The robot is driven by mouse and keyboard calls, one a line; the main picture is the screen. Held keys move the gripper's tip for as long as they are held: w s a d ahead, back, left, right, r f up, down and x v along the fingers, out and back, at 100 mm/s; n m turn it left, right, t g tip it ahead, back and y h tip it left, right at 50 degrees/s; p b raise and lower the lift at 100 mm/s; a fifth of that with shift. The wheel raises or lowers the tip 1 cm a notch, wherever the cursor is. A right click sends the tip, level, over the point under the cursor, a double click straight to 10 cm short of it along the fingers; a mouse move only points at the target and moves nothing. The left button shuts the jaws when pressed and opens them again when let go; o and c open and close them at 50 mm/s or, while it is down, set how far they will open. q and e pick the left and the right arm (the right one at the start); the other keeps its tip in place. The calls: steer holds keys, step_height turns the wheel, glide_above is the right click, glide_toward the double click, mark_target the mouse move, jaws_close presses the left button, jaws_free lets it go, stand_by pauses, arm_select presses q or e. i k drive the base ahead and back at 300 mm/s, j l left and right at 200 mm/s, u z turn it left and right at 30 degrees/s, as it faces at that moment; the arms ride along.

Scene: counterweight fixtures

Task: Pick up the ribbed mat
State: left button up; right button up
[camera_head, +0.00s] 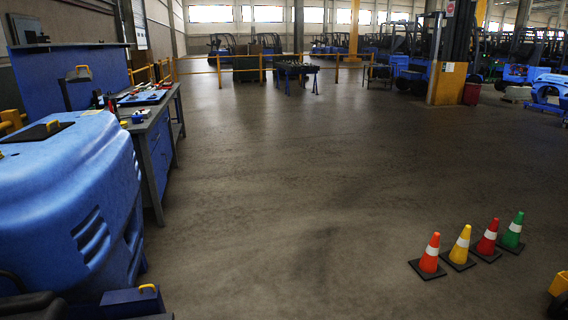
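A flat black pad (30,133) lies on top of the large blue counterweight body (70,185) at the left, with a small yellow handle-like piece at its edge. It may be the ribbed mat, but ribs cannot be made out at this size. No other mat is clear in view. Neither of my grippers is in view.
A grey workbench (158,140) with tools stands behind the blue body. Orange, yellow, red and green cones (430,256) stand on the floor at the lower right. The middle floor is clear. Yellow railings (262,68) and forklifts are farther back.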

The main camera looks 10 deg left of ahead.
mark_target(40, 133)
steer(key=i+l, duration=0.35)
steer(key=i, duration=0.2)
steer(key=i+l+u, duration=0.1)
steer(key=i+l, duration=0.2)
steer(key=i, duration=0.3)
steer(key=i+j+u, duration=0.1)
steer(key=i+u, duration=0.3)
steer(key=i, duration=0.55)
steer(key=i+l+u, duration=0.15)
steer(key=i+u, duration=0.25)
steer(key=i, duration=0.5)
